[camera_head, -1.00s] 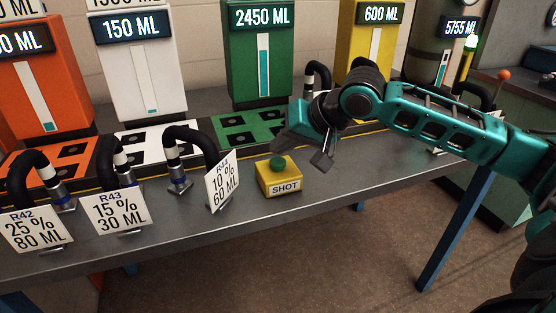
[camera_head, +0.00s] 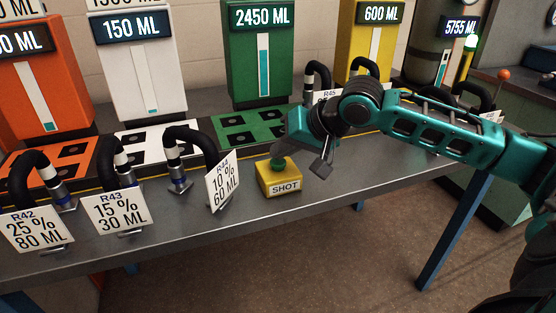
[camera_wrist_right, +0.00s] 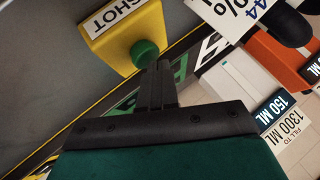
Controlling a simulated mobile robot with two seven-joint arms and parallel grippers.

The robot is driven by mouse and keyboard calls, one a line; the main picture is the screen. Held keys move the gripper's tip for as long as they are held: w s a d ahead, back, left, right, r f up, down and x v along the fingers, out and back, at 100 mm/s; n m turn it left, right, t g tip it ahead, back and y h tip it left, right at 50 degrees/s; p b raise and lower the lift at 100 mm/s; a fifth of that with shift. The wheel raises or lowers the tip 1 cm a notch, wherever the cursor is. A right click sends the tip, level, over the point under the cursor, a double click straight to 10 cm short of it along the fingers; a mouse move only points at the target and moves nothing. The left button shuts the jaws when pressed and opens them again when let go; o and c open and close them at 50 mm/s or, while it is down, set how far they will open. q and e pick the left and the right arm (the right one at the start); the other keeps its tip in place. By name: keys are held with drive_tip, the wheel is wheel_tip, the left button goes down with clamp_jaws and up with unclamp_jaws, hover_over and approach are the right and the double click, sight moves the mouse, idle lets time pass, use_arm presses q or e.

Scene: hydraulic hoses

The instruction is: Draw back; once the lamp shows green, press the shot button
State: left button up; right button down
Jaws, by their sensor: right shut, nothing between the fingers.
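The yellow SHOT box (camera_head: 279,181) stands at the front of the bench with its green button (camera_head: 277,163) on top. My right gripper (camera_head: 284,153) is over the button and partly covers it. In the right wrist view its fingers (camera_wrist_right: 163,66) are shut and empty, with their tips right beside the green button (camera_wrist_right: 144,53); I cannot tell whether they touch it. My left gripper is not in view.
Black hoses (camera_head: 200,140) with ratio cards (camera_head: 222,182) stand left of the box. Orange, white, green (camera_head: 260,50) and yellow tanks with volume displays line the back. The bench front (camera_head: 200,226) is clear.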

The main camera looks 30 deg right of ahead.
sight(283, 162)
drive_tip(key=shift+f, duration=0.35)
idle(0.5)
drive_tip(key=shift+r+p, duration=0.9)
drive_tip(key=shift+p, duration=0.35)
wheel_tip(283, 162, up, 5)
drive_tip(key=p, duration=0.5)
drive_tip(key=shift+r+p, duration=0.1)
drive_tip(key=shift+p, duration=0.25)
